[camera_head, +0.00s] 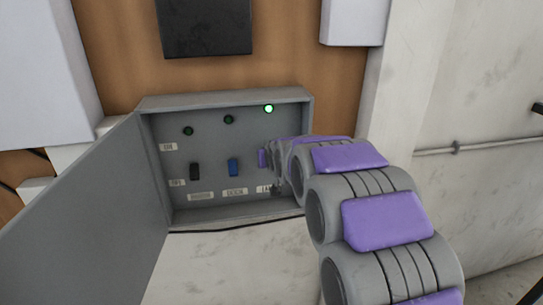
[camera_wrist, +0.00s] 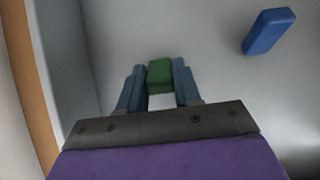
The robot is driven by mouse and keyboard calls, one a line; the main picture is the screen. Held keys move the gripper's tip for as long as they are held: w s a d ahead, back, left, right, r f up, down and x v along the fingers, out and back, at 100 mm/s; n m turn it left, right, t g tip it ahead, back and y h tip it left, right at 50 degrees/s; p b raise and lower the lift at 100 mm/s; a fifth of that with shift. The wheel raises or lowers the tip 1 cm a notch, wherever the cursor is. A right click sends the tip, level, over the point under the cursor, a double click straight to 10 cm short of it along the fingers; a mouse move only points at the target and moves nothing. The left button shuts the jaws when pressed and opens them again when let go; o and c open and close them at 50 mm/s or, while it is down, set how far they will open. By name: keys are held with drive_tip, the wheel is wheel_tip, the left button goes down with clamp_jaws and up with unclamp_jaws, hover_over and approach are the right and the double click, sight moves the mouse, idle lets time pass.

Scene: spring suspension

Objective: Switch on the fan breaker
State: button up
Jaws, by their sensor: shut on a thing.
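An open grey breaker box (camera_head: 225,212) is on the wall in the head view. It holds a black switch (camera_head: 195,171) at left and a blue switch (camera_head: 233,167) in the middle; the blue one also shows at the upper right of the wrist view (camera_wrist: 269,31). A green switch (camera_wrist: 160,76) sits between the blue fingers of my gripper (camera_wrist: 157,70) in the wrist view, and the gripper is shut on it. My arm hides this switch in the head view. The labels are too small to read surely, so I cannot tell which switch is the fan's.
The right indicator light (camera_head: 268,108) glows bright green; the left (camera_head: 188,131) and middle (camera_head: 228,119) lights are dark. The box door (camera_head: 95,215) stands open at the left. A black panel (camera_head: 205,27) is on the wall above. A cable runs below the box.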

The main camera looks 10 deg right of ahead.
drive_tip(key=shift+w+r+g+p, duration=0.15)
drive_tip(key=shift+g+p, duration=0.2)
drive_tip(key=shift+g, duration=0.25)
drive_tip(key=shift+r, duration=0.1)
drive_tip(key=o, duration=1)
drive_tip(key=shift+w, duration=0.15)
drive_tip(key=shift+s, duration=0.2)
drive_tip(key=v, duration=1.7)
drive_tip(key=shift+a, duration=0.15)
